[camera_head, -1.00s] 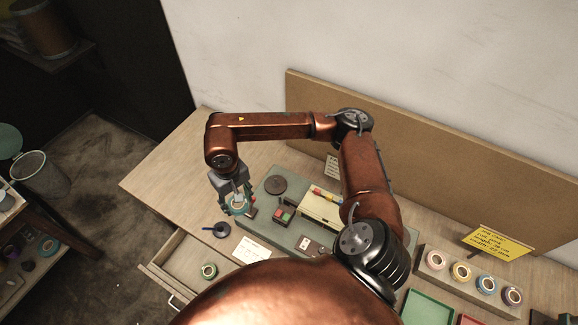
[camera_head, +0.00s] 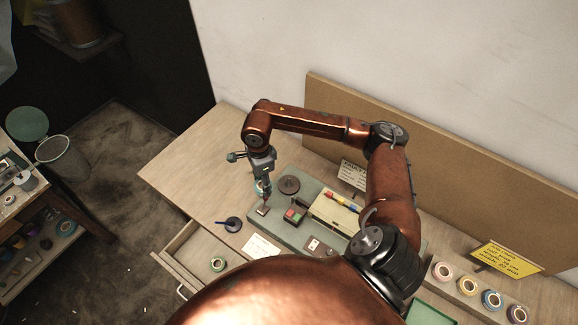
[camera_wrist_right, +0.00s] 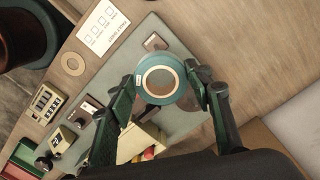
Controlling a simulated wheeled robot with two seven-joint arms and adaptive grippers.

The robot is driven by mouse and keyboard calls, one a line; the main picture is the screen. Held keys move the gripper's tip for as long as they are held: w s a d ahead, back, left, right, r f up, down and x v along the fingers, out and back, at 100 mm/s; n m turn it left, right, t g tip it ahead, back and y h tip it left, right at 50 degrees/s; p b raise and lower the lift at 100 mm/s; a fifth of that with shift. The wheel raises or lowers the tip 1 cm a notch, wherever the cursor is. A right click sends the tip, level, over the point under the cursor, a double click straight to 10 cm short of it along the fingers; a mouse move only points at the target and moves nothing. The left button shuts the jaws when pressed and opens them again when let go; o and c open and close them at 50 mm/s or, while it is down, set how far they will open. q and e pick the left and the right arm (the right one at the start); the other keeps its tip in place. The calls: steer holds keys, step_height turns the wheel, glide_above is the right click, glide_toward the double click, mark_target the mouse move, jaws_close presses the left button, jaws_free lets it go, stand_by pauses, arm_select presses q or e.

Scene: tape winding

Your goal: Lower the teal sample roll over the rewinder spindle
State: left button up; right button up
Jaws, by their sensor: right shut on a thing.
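The teal sample roll (camera_wrist_right: 161,80) is a ring with a pale core, held between the two fingers of my right gripper (camera_wrist_right: 167,88) in the right wrist view. In the head view the roll (camera_head: 260,188) is small and partly hidden by the right gripper (camera_head: 263,181). It is above the left end of the grey-green rewinder (camera_head: 290,235), left of a dark round disc (camera_head: 289,184) on that machine. I cannot make out the rewinder spindle, or whether the roll touches anything below. My left gripper is not in view.
A cream box (camera_head: 335,212) and a red-green button block (camera_head: 295,215) stand on the machine. A dark blue tool (camera_head: 233,224) lies left of it. Several rolls sit in a rack at right.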

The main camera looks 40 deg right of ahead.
steer(key=d+f+m, duration=0.1)
steer(key=d+m, duration=0.3)
steer(key=m, duration=0.4)
steer(key=w+d+f+m+p, duration=0.1)
steer(key=d+m, duration=0.3)
steer(key=m, duration=0.5)
steer(key=d+f+m+p, duration=0.1)
steer(key=d+f+m, duration=0.1)
steer(key=d+m, duration=0.3)
steer(key=shift+w+f+m, duration=0.15)
steer(key=shift+w+m, duration=0.05)
steer(key=shift+m, duration=0.75)
steer(key=shift+w+f+m, duration=0.15)
steer(key=shift+w+m, duration=0.05)
steer(key=shift+m, duration=0.75)
steer(key=shift+d+f+b, duration=0.1)
steer(key=shift+f+b, duration=0.8)
steer(key=shift+f, duration=0.95)
steer(key=shift+w+d, duration=0.1)
steer(key=shift+d, duration=0.05)
steer(key=shift+f+b, duration=0.25)
steer(key=shift+b, duration=0.05)
steer(key=shift+f+b, duration=0.4)
steer(key=shift+f, duration=0.3)
steer(key=shift+f, duration=0.3)
